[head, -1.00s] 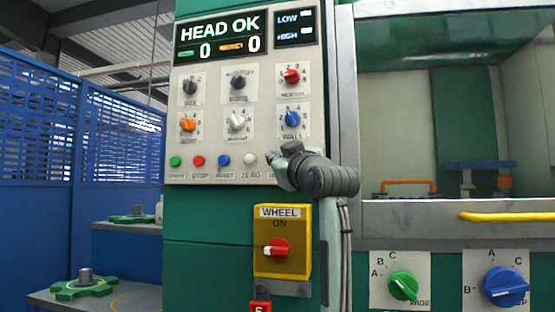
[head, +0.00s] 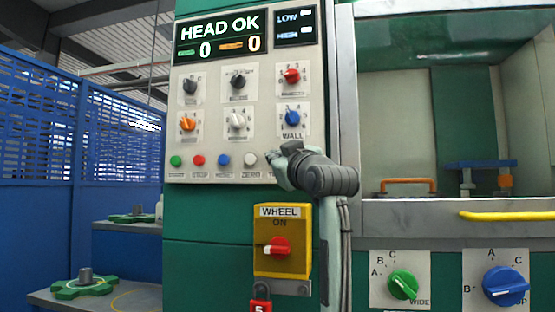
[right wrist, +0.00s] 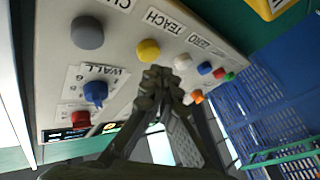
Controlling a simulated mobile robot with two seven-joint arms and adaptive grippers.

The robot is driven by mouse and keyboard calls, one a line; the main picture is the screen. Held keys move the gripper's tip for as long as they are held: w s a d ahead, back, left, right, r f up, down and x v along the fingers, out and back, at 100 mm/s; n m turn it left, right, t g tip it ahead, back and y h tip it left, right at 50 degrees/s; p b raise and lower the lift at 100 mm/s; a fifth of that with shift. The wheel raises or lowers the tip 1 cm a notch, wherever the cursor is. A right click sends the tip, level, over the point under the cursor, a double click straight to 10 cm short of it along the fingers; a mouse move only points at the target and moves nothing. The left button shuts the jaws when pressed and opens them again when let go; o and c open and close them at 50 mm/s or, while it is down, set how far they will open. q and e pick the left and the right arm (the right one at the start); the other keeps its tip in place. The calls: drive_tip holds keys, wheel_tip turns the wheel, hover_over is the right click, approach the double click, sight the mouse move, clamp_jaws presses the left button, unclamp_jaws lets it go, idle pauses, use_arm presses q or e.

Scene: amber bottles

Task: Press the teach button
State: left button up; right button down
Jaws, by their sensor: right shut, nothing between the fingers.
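The teach button is the yellow button (right wrist: 148,50) beside the TEACH label (right wrist: 165,20) in the right wrist view. My right gripper (right wrist: 160,74) is shut and empty, with its fingertips just beside the yellow button. I cannot tell whether they touch it. My left gripper is not in view.
White (head: 251,160), blue (head: 223,160), red (head: 198,160) and green (head: 176,161) buttons line up to the left. A grey button (right wrist: 87,32) flanks the yellow one. Rotary knobs sit above. A yellow WHEEL switch box (head: 283,262) is below.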

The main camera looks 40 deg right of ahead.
idle(0.3)
drive_tip(key=shift+w+d, duration=0.3)
drive_tip(key=shift+d, duration=0.05)
drive_tip(key=shift+w+d+p, duration=0.3)
drive_tip(key=shift+d+p, duration=0.05)
drive_tip(key=shift+p, duration=0.15)
idle(0.6)
drive_tip(key=shift+s+a, duration=0.1)
idle(0.3)
drive_tip(key=shift+s+a, duration=0.45)
drive_tip(key=shift+a, duration=0.15)
drive_tip(key=s+a+p, duration=0.1)
drive_tip(key=s+a, duration=0.2)
drive_tip(key=shift+s+a, duration=0.15)
drive_tip(key=shift+a, duration=0.25)
drive_tip(key=shift+f, duration=0.1)
idle(0.8)
